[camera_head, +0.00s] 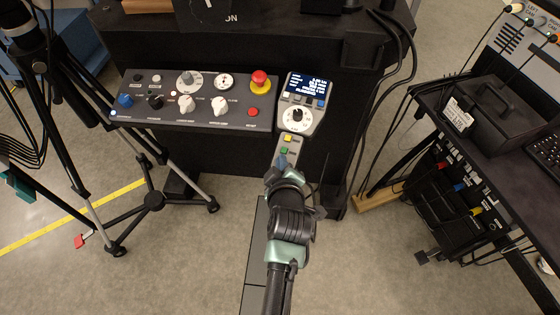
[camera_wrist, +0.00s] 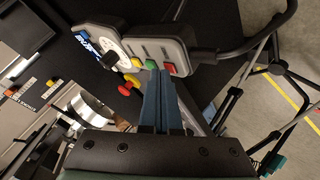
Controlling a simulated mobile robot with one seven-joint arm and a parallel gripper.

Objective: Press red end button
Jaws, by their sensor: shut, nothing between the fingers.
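A grey pendant (camera_head: 303,113) with a screen and a white dial hangs at the front of the dark cabinet. Its handle carries a yellow button (camera_head: 288,139) and a green button (camera_head: 284,150) in the head view. The red end button (camera_wrist: 171,68) shows in the wrist view at the handle's outer end, beyond the green one; in the head view my gripper hides it. My gripper (camera_head: 282,163) is shut and empty, its blue fingers (camera_wrist: 160,73) pointing at the handle. The fingertips appear close beside the red button; I cannot tell whether they touch it.
A control panel (camera_head: 192,101) left of the pendant carries knobs, a red emergency stop (camera_head: 260,77) and another red button (camera_head: 253,112). A tripod (camera_head: 153,200) stands at left. A black cart (camera_head: 470,130) stands at right. Cables hang beside the pendant.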

